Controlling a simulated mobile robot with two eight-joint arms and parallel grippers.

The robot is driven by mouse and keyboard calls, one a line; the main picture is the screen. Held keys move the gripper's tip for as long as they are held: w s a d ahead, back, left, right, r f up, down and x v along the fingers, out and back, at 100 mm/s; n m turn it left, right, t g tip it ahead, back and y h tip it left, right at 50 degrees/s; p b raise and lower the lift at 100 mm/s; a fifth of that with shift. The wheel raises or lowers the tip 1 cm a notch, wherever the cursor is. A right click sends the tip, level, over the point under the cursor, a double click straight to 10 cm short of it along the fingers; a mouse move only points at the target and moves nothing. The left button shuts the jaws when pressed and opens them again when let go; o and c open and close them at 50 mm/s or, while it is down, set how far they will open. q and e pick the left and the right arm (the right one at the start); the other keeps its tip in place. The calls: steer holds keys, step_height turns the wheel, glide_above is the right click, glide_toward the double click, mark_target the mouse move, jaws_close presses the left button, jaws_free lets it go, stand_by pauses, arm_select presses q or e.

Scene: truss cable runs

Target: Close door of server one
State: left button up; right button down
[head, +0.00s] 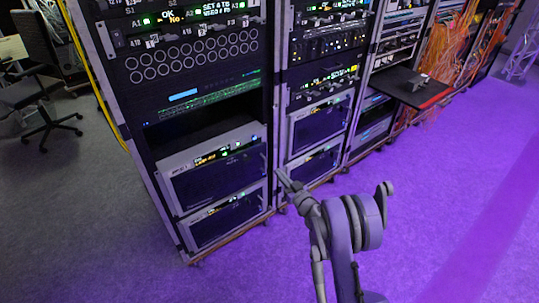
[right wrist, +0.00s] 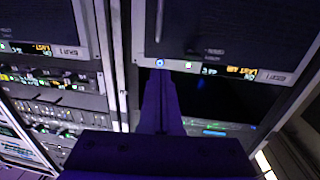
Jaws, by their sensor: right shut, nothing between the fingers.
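The left rack holds two server units low down, an upper one (head: 215,168) and a lower one (head: 228,215), each with a dark front and a lit display strip. I cannot read which is server one, nor tell whether either door stands ajar. My right gripper (head: 282,178) is shut and empty, in front of the rack edge, right of the upper unit. In the right wrist view, which looks upside down, the shut fingers (right wrist: 160,90) point at a silver-framed unit (right wrist: 225,35) with a blue-ringed button and a vertical handle. My left gripper is not in view.
A middle rack (head: 318,125) stands to the right. Further right, a dark shelf (head: 410,86) juts out, with orange cables (head: 450,55) behind it. An office chair (head: 35,95) is at the far left. The purple-lit floor (head: 450,190) in front is clear.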

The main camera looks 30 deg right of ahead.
mark_target(260, 150)
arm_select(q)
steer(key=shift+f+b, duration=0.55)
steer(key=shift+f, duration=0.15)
arm_select(e)
steer(key=w, duration=1.3)
steer(key=shift+d, duration=0.1)
steer(key=shift+d, duration=0.1)
